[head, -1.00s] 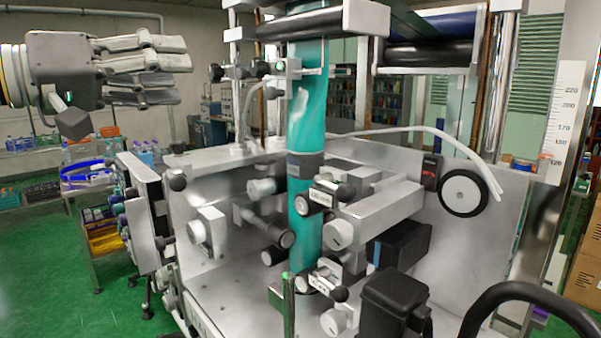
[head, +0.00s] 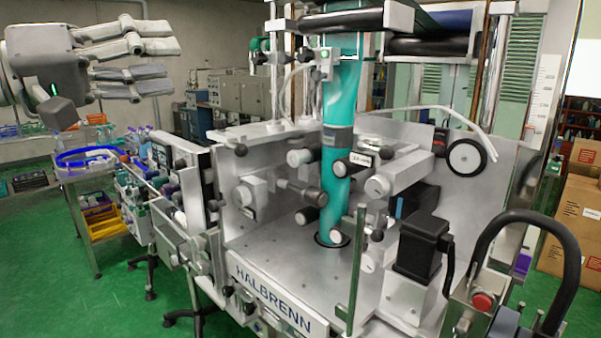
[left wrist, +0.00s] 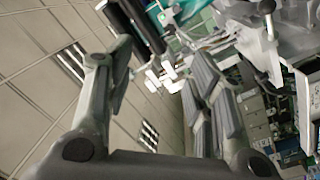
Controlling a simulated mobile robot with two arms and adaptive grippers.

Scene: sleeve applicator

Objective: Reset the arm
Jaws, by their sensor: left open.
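My left gripper (head: 172,60) is at the upper left of the head view, raised in the air and pointing right. Its fingers are apart with nothing between them. In the left wrist view the open fingers (left wrist: 158,95) reach up the picture, with parts of the machine beyond their tips. The sleeve applicator (head: 290,262), a grey metal machine with HALBRENN on its front edge, fills the middle of the head view. A teal sleeve (head: 341,100) runs down through it. The gripper is left of the sleeve and apart from the machine. My right gripper is not in view.
A cart (head: 82,232) with a blue ring and yellow bins stands on the left. A red button (head: 483,301) and a black curved handle (head: 566,262) are at the lower right. Cardboard boxes (head: 572,240) are stacked on the right. Green floor is clear at lower left.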

